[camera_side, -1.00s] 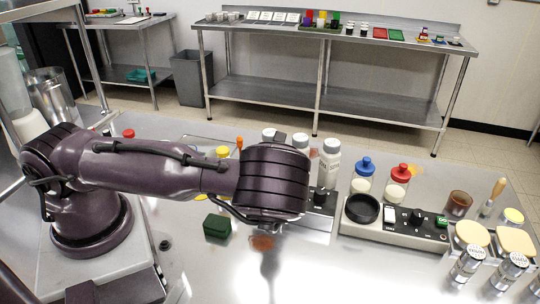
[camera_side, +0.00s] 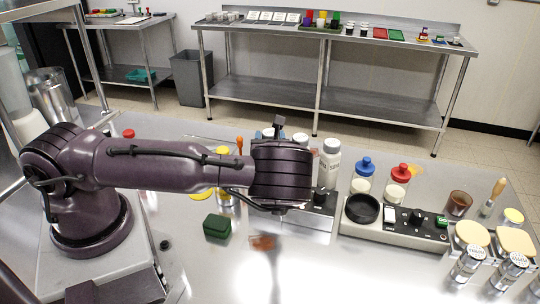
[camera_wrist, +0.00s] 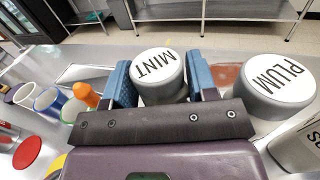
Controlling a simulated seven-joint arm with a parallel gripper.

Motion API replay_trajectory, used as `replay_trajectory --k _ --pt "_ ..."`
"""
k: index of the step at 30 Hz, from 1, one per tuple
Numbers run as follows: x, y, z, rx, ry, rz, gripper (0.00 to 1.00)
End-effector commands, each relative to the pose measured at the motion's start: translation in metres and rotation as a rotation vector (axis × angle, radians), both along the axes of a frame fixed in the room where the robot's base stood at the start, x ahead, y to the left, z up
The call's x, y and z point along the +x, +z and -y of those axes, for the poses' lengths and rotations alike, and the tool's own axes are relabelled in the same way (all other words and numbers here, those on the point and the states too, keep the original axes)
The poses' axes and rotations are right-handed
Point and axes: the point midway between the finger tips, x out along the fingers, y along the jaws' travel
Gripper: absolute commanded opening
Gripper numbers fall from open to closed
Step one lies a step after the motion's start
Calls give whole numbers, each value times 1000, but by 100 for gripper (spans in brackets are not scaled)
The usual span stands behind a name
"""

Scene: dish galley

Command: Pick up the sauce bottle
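Grey bottles with white lids stand in a row. The one marked MINT (camera_wrist: 160,72) is between the two blue-padded fingers of my gripper (camera_wrist: 158,64). The fingers stand on either side of it, close to its sides; whether they touch is unclear. In the side view my gripper (camera_side: 269,131) is mostly hidden behind my wrist, with its fingertips at the leftmost bottle. The PLUM bottle (camera_wrist: 276,82) is just right of the right finger. A third labelled bottle (camera_side: 329,162) stands further right; its lettering is cut off in the wrist view (camera_wrist: 298,148).
An orange-tipped item (camera_wrist: 86,95) is close to the left finger, with several cups beyond it. Blue-topped (camera_side: 365,175) and red-topped (camera_side: 399,182) bottles stand by the scale (camera_side: 395,222). A green box (camera_side: 217,226) is on the counter.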

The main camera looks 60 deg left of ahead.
Motion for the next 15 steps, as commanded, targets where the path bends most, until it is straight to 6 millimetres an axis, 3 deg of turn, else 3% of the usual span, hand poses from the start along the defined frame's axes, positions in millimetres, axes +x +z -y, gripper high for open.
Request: replay_trajectory --k 1,3,11,15 --pt "0 0 0 0 0 0 19" --pt "0 1 0 1 0 2 7" --pt "0 4 0 1 0 3 6" --pt "0 24 0 1 1 6 6"
